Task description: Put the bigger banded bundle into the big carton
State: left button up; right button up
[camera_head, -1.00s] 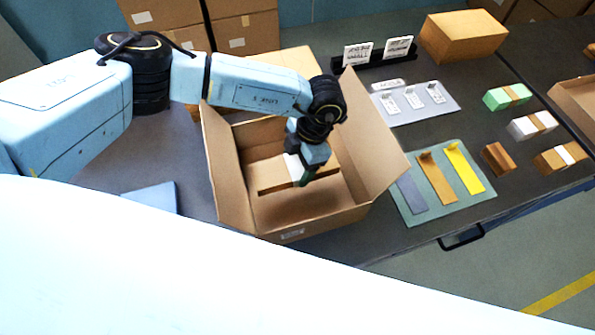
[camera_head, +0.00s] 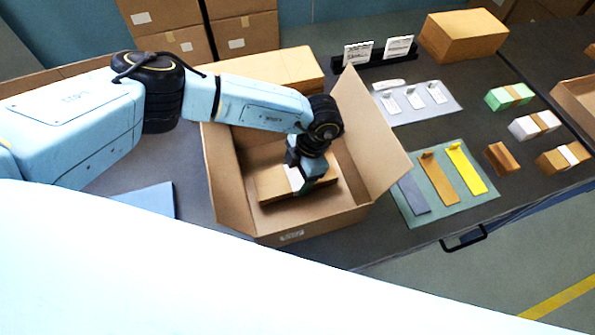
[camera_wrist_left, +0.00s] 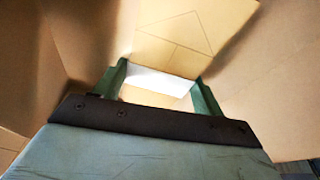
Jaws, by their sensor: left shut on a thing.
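The big carton (camera_head: 318,222) stands open on the table with its flaps spread. My left gripper (camera_head: 301,188) reaches down inside it, shut on a brown bundle with a white band (camera_head: 272,186). The bundle lies roughly level, low inside the carton; whether it touches the floor I cannot tell. In the left wrist view the two green fingers (camera_wrist_left: 160,84) straddle the bundle's white band (camera_wrist_left: 163,80), with carton walls around. A smaller brown bundle with a white band (camera_head: 573,153) lies on the table at the right. My right gripper is not in view.
Right of the carton lie a green mat (camera_head: 469,205) with coloured strips and a grey mat (camera_head: 435,112) with white pieces. Green (camera_head: 497,101), white (camera_head: 522,130) and brown (camera_head: 499,159) pieces lie farther right. A closed box (camera_head: 463,38) and small signs (camera_head: 358,53) stand behind.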

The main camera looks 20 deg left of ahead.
pick_arm(q)
jog(key=o, duration=1.2)
jog(key=shift+r+p, duration=0.45)
jog(key=shift+p, duration=0.05)
jog(key=v, duration=1.2)
